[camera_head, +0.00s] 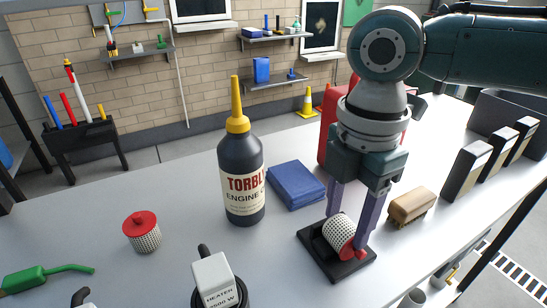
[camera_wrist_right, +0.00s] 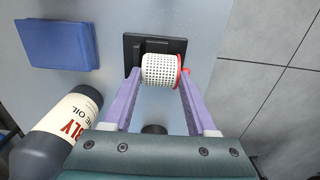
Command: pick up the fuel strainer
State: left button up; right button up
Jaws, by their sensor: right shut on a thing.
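A white perforated strainer with a red end (camera_head: 339,231) lies on its side at a black stand (camera_head: 318,258) on the table. My right gripper (camera_head: 346,236) reaches down from above with its purple fingers on either side of the strainer, shut on it. In the right wrist view the strainer (camera_wrist_right: 160,71) sits between the fingertips (camera_wrist_right: 163,80), with its red end at the right finger and the black stand (camera_wrist_right: 131,52) behind it. A similar strainer with a red cap (camera_head: 142,232) stands upright farther left on the table. My left gripper is not in view.
A white heater (camera_head: 216,279) and a green tool (camera_head: 45,276) are at the front left.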

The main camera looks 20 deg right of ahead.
jog(key=shift+c, duration=0.8)
